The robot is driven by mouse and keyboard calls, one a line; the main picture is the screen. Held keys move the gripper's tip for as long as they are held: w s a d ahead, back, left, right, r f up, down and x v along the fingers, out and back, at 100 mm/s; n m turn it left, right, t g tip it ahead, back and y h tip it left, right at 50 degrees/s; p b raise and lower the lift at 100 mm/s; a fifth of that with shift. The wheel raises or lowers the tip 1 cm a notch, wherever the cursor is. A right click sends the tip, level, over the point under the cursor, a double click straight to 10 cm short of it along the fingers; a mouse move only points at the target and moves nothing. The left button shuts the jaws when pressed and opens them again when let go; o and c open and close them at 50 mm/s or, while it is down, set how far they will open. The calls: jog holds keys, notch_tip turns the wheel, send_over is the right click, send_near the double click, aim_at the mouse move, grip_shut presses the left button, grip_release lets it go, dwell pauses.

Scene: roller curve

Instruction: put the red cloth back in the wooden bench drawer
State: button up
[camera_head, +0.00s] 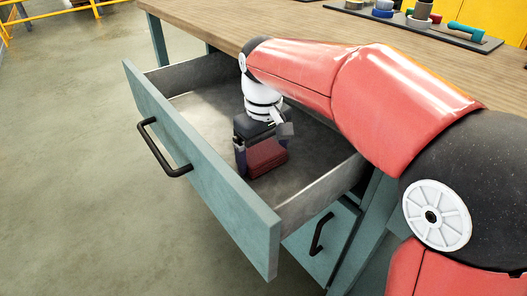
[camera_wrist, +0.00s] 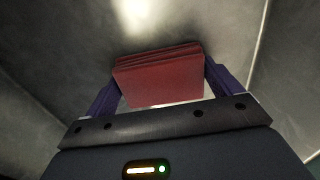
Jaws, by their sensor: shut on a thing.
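The red cloth (camera_head: 268,156) is a folded dark-red block inside the open drawer (camera_head: 196,158) of the wooden-topped bench. My gripper (camera_head: 262,165) reaches down into the drawer and is shut on the cloth. In the wrist view the cloth (camera_wrist: 158,78) sits between the two dark purple fingers of my gripper (camera_wrist: 160,88), one at each side. The drawer floor shows grey around it. I cannot tell whether the cloth touches the drawer floor.
The drawer's blue-green front has a black handle (camera_head: 163,150). A second drawer with a black handle (camera_head: 321,233) is below. On the bench top (camera_head: 240,18), a dark tray (camera_head: 430,28) holds tools and rolls. A yellow railing (camera_head: 52,14) stands far left.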

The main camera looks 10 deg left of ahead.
aim_at(264, 153)
jog(key=shift+f, duration=0.1)
jog(key=o, duration=0.7)
notch_tip(264, 153, up, 12)
jog(key=shift+r+p, duration=0.15)
jog(key=shift+p, duration=0.9)
